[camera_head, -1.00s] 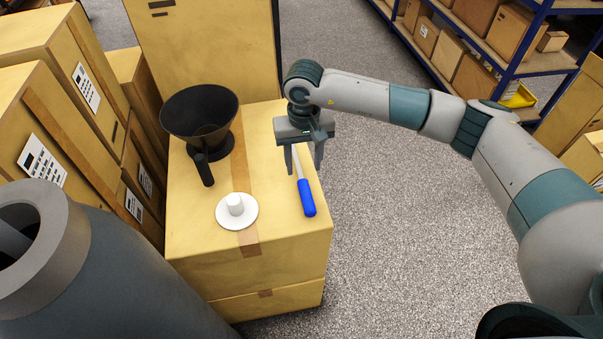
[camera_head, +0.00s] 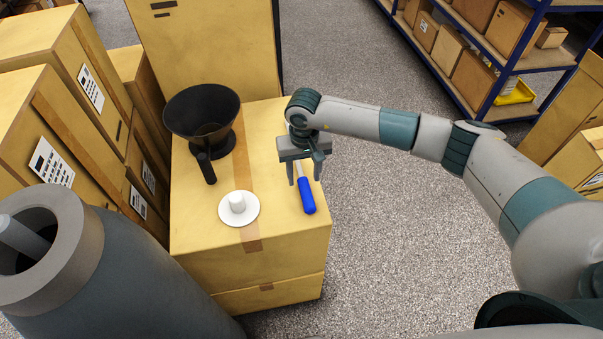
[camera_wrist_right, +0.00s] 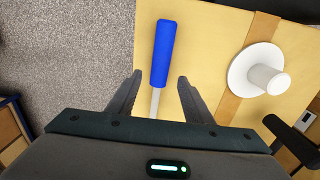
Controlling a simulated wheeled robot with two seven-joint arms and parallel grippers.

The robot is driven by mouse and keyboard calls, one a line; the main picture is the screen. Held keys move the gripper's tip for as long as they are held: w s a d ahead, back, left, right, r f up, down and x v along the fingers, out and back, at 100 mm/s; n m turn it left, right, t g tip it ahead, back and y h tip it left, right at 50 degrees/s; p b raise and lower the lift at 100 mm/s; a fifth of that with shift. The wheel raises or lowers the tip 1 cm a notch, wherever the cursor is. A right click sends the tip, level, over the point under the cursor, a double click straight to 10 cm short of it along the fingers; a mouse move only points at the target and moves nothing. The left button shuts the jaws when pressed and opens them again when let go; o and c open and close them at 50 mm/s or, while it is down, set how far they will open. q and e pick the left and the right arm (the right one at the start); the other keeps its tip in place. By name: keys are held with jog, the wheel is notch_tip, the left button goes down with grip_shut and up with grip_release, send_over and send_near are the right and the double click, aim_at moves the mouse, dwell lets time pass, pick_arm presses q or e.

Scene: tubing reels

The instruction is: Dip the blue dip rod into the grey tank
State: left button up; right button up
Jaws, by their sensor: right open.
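The blue dip rod (camera_head: 307,197) lies on the right side of the cardboard box top, its blue handle towards me and its thin pale shaft (camera_wrist_right: 155,101) pointing away. My right gripper (camera_head: 304,182) is open above the rod, pointing down. In the right wrist view the rod lies between the two open fingertips (camera_wrist_right: 160,78); I see no grip on it. A large dark grey body (camera_head: 150,275) with a round open mouth and a pale tube inside stands at the lower left, close to me. It looks like the grey tank, but I cannot be sure. My left gripper is not in view.
Tall boxes (camera_head: 60,75) crowd the left and back. Open floor (camera_head: 400,240) lies to the right, with a shelf (camera_head: 500,70) beyond.

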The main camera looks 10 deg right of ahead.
aim_at(304, 182)
jog(key=shift+f+p, duration=0.3)
jog(key=shift+p, duration=0.05)
notch_tip(304, 182, down, 2)
jog(key=shift+f+p, duration=0.1)
jog(key=shift+p, duration=0.3)
jog(key=shift+f, duration=0.35)
grip_shut()
jog(key=shift+r, duration=0.15)
